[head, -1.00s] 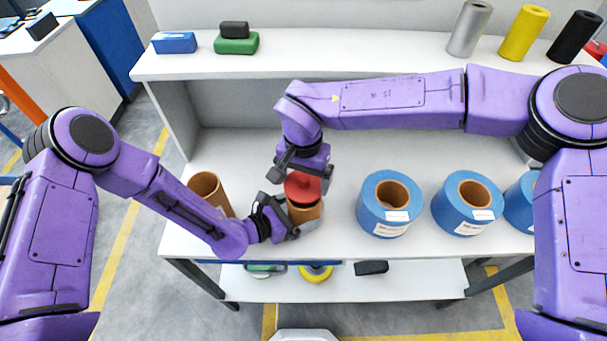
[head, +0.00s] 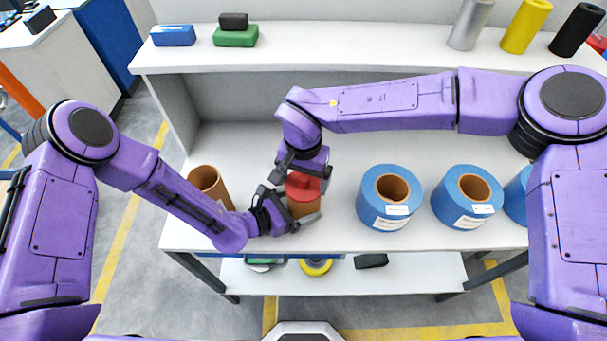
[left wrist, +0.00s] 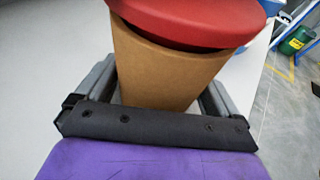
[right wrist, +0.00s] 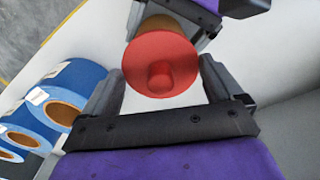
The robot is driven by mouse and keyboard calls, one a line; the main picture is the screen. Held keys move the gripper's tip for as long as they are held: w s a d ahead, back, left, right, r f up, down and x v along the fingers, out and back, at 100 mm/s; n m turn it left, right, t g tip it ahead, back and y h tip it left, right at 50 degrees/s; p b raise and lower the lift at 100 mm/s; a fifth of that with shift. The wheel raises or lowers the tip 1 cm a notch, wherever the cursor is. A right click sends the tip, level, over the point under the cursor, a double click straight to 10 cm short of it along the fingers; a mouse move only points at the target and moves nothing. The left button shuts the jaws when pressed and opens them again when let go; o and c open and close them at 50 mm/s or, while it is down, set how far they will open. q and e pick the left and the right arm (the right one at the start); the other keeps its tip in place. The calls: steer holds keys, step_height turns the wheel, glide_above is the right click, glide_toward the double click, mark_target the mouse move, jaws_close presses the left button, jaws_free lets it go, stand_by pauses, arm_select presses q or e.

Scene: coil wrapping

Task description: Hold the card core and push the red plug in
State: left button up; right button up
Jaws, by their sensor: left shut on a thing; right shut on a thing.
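The brown card core (head: 304,208) stands upright on the white bench. My left gripper (head: 289,209) is shut on it, one finger on each side, as the left wrist view of the core (left wrist: 165,75) shows. The red plug (head: 303,187) sits at the core's top end. In the left wrist view the plug's rim (left wrist: 195,22) is slightly tilted, with a dark gap between it and the core. My right gripper (head: 304,174) is above, shut on the plug. The right wrist view shows the plug's round face and knob (right wrist: 160,72); the plug's lower part is hidden.
Another brown core (head: 207,183) stands left, behind my left forearm. Blue coils (head: 389,198) (head: 467,197) stand to the right. A raised shelf (head: 350,50) runs along the back, with blocks and rolls on it. The bench's front edge is close to the held core.

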mark_target(303, 179)
steer(key=shift+f, duration=0.4)
steer(key=o, duration=0.8)
step_height(303, 179, up, 12)
arm_select(q)
steer(key=o, duration=0.4)
steer(key=shift+a, duration=0.1)
